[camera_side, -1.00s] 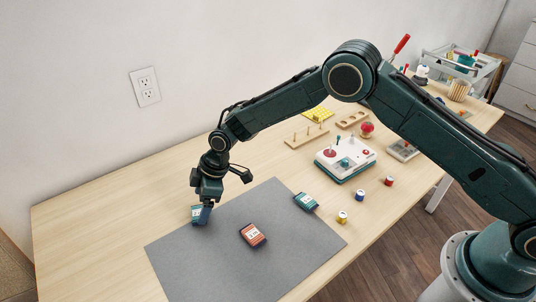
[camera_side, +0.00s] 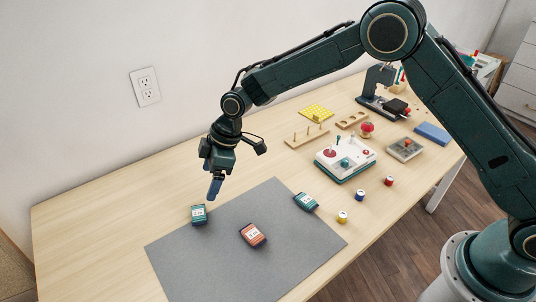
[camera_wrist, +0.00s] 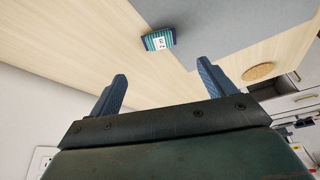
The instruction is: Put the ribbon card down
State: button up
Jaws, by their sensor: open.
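A teal ribbon card (camera_side: 199,215) with a white label lies at the left edge of the grey mat (camera_side: 190,268). My gripper (camera_side: 215,188) is above it and a little to its right, apart from it. In the wrist view the same card (camera_wrist: 159,40) lies beyond the fingertips, and the two blue fingers of my gripper (camera_wrist: 161,82) are spread with nothing between them. A red-orange card (camera_side: 253,235) lies on the middle of the mat.
A yellow spool (camera_side: 342,217), a blue spool (camera_side: 359,195) and a red spool (camera_side: 388,181) stand right of the mat. The table left of the mat is clear.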

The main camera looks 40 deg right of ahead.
jog(key=shift+r, duration=0.1)
dwell(0.3)
jog(key=s+d+r+m+t+h, duration=0.1)
jog(key=s+d+r+m, duration=0.2)
jog(key=s+d+r, duration=0.5)
jog(key=s+d+r+m+t+h, duration=0.1)
jog(key=s+d+r+m, duration=0.3)
jog(key=d+r, duration=0.75)
jog(key=s+d+r+m+t+h, duration=0.1)
jog(key=s+d+r+m, duration=0.1)
jog(key=s, duration=1)
jog(key=s+d+r+m+h, duration=0.1)
jog(key=s+d+m, duration=0.3)
jog(key=s, duration=0.7)
jog(key=d, duration=0.2)
jog(key=shift+s+d+r+m+t, duration=0.3)
jog(key=shift+s+d+r+t, duration=0.05)
jog(key=shift+t, duration=0.05)
jog(key=shift+c, duration=0.6)
jog(key=shift+w, duration=0.1)
